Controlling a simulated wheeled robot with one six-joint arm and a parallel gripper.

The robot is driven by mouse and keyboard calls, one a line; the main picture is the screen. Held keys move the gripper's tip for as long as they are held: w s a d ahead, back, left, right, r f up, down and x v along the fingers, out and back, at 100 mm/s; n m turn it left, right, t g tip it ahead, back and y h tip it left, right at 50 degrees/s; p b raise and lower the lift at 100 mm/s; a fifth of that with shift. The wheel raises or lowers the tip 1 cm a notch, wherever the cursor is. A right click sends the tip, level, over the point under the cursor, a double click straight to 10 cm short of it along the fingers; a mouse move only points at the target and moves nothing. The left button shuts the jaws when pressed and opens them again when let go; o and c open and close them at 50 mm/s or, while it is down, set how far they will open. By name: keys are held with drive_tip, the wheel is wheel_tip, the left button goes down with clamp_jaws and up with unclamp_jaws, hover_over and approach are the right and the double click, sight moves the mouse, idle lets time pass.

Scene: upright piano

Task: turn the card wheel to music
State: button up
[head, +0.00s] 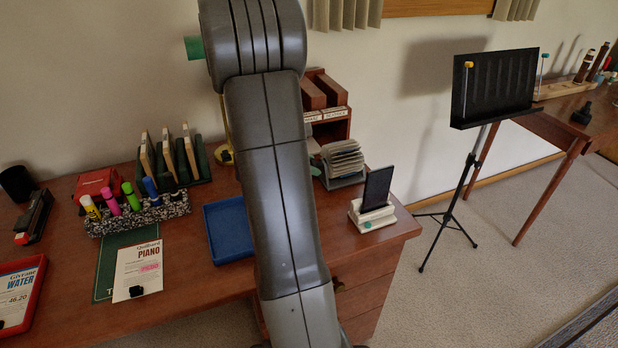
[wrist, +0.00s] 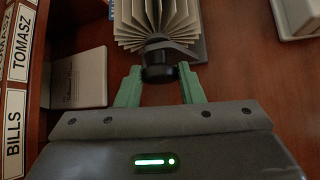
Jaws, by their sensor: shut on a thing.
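The card wheel (head: 343,160) stands on the desk just right of my arm in the head view, its pale cards fanned out on a dark grey base. In the wrist view the card wheel (wrist: 158,22) is at the top centre, with a round black knob (wrist: 158,72) facing me. My gripper (wrist: 160,80) has its two green fingers on either side of the knob, shut on it. I cannot read which heading the wheel shows.
A wooden letter rack (head: 328,108) with labelled slots stands left of the wheel; its BILLS label (wrist: 14,131) is close in the wrist view. A phone on a white stand (head: 374,207) is to the right. A blue tray (head: 229,230) lies left of my arm.

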drive_tip(key=shift+s+d+f+m+t+y+b, duration=0.15)
drive_tip(key=shift+m+t+b, duration=0.4)
drive_tip(key=shift+b, duration=2.35)
drive_tip(key=shift+s+a+f+m+t+y+b, duration=0.2)
drive_tip(key=shift+t+b, duration=0.65)
drive_tip(key=shift+b, duration=2.1)
drive_tip(key=shift+w+d+f+m+t+y+b, duration=0.1)
drive_tip(key=shift+d+f+m+t+y+b, duration=0.35)
drive_tip(key=shift+b, duration=2.45)
drive_tip(key=t+b, duration=0.1)
drive_tip(key=b, duration=0.2)
drive_tip(key=m+t+b, duration=0.1)
drive_tip(key=b, duration=0.2)
drive_tip(key=shift+s+a+r+t, duration=0.15)
drive_tip(key=shift+t, duration=0.1)
drive_tip(key=shift+m+t+h+b, duration=0.3)
drive_tip(key=shift+m+t+b, duration=0.4)
drive_tip(key=shift+m+t, duration=0.7)
drive_tip(key=shift+s+t, duration=0.1)
drive_tip(key=shift+t, duration=0.2)
drive_tip(key=o, duration=0.9)
drive_tip(key=shift+o, duration=0.2)
drive_tip(key=shift+s, duration=0.1)
